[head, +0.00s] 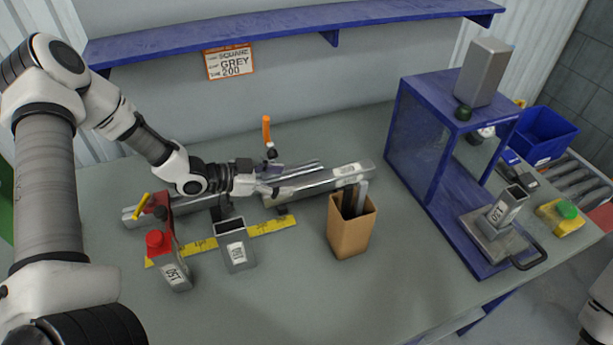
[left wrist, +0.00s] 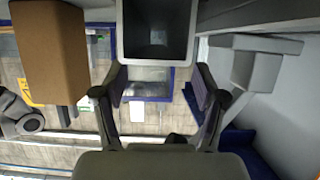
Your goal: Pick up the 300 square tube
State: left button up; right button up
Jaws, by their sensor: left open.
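A long grey square tube (head: 325,182) lies at the middle back of the table in the head view; its label is too small to read surely, but could be 300. In the left wrist view a hollow square tube end (left wrist: 157,58) faces the camera, just beyond the open fingers (left wrist: 159,82), with nothing held. A shorter grey square tube (head: 235,256) stands upright nearer the front, its label also unclear. My right gripper is out of view.
A brown box (head: 350,236) holding dark bars stands right of the upright tube. A blue frame (head: 440,180) stands at the right.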

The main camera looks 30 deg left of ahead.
aim_at(310, 180)
pick_arm(q)
jog(key=x, duration=0.6)
jog(key=shift+w+d+r+p, duration=0.15)
jog(key=shift+d+p, duration=0.15)
jog(key=shift+d, duration=0.15)
grip_shut()
